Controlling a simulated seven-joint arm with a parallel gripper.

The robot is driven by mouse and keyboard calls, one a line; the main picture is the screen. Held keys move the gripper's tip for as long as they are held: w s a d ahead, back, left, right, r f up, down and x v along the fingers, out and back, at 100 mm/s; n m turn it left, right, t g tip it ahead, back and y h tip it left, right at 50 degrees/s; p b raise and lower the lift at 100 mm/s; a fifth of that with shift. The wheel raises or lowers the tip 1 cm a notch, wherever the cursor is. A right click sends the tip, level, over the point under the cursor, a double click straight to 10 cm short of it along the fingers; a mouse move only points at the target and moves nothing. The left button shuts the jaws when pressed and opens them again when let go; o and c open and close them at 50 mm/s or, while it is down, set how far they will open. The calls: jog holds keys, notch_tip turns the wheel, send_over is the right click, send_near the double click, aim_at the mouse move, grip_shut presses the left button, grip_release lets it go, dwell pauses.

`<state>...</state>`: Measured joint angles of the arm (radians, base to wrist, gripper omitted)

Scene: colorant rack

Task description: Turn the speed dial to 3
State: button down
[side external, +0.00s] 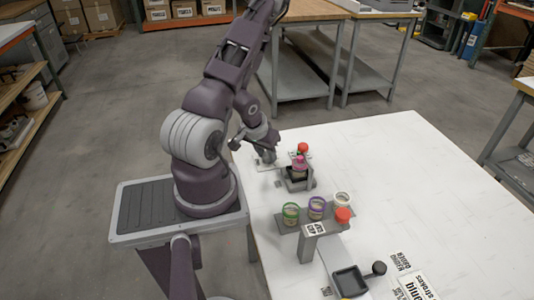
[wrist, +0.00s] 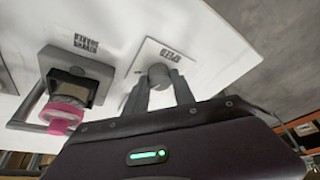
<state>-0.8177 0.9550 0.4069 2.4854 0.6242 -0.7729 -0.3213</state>
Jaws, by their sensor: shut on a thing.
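The speed dial (wrist: 158,72) is a grey round knob on a white plate (wrist: 146,53) marked SPEED, seen upside down in the wrist view. My gripper (wrist: 160,90) is shut on the knob, with one finger on either side of it. In the side view my gripper (side external: 268,153) is low over the dial plate (side external: 267,167) near the table's left edge, and it hides the knob. I cannot read which number the dial points at.
A shaker (wrist: 80,61) holding a pink-lidded jar (wrist: 62,115) stands beside the dial. A rack (side external: 309,227) with several coloured-ring jars stands nearer the camera. The table's right side (side external: 420,170) is clear.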

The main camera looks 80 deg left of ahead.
jog(key=m, duration=0.2)
jog(key=m+h, duration=0.1)
jog(key=m, duration=0.1)
jog(key=shift+a+t+h, duration=0.15)
jog(key=shift+t+h, duration=0.15)
jog(key=shift+t, duration=0.1)
jog(key=shift+m+h, duration=0.6)
jog(key=shift+m, duration=1.2)
jog(key=c, duration=1.1)
grip_release()
jog(key=shift+o, duration=0.2)
jog(key=v, duration=0.7)
jog(key=shift+s+a, duration=0.1)
jog(key=shift+s, duration=0.05)
